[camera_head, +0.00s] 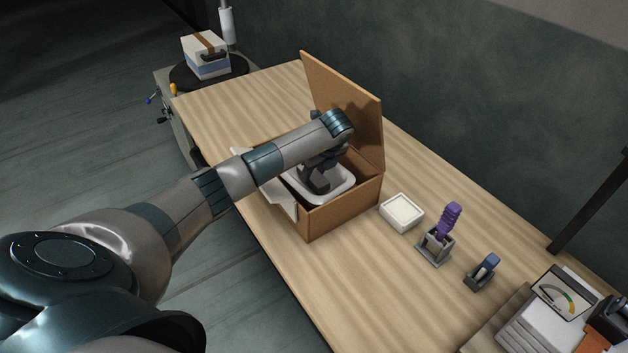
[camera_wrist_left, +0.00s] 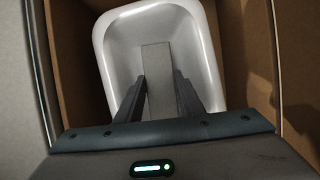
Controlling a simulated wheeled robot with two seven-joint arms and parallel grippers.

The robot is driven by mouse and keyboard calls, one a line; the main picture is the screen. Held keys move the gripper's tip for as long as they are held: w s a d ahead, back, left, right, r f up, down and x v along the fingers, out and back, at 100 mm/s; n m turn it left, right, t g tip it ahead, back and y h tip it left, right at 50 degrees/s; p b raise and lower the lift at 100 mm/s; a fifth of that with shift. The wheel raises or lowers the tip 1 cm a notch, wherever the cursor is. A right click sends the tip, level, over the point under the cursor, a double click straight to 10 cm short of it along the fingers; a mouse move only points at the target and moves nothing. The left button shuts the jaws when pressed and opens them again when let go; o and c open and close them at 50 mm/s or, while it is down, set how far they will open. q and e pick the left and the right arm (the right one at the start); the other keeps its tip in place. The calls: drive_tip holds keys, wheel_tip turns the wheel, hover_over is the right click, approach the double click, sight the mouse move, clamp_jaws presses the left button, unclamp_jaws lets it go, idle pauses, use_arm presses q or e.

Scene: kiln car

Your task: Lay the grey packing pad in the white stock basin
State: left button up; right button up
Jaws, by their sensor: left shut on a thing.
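The white stock basin (camera_head: 347,185) sits inside an open cardboard box (camera_head: 345,208) on the wooden bench. My left gripper (camera_head: 318,186) reaches down into the box, over the basin. In the left wrist view its fingers (camera_wrist_left: 158,88) are shut on the grey packing pad (camera_wrist_left: 156,62), a narrow flat strip. The pad lies within the outline of the basin, whose pale rim (camera_wrist_left: 207,62) shows around it. I cannot tell whether the pad touches the basin floor. In the head view the pad is hard to make out behind the gripper. My right gripper is not in view.
The box's tall back flap (camera_head: 345,100) stands upright, and a pale flap (camera_head: 280,197) leans out in front. To the right are a small white dish (camera_head: 402,212), a purple-handled tool (camera_head: 449,220) in a holder and a gauge (camera_head: 563,293). Bare bench lies left of the box.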

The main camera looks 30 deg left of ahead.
use_arm(q)
wheel_tip(320, 180, down, 2)
drive_tip(key=shift+f+b, duration=0.15)
drive_tip(key=shift+b, duration=0.25)
drive_tip(key=o, duration=0.8)
drive_tip(key=b+v, duration=0.3)
drive_tip(key=v, duration=0.7)
drive_tip(key=shift+d+r, duration=0.15)
drive_tip(key=shift+r, duration=0.2)
drive_tip(key=shift+s+d+r, duration=0.2)
drive_tip(key=shift+d+r, duration=0.05)
drive_tip(key=shift+r, duration=0.4)
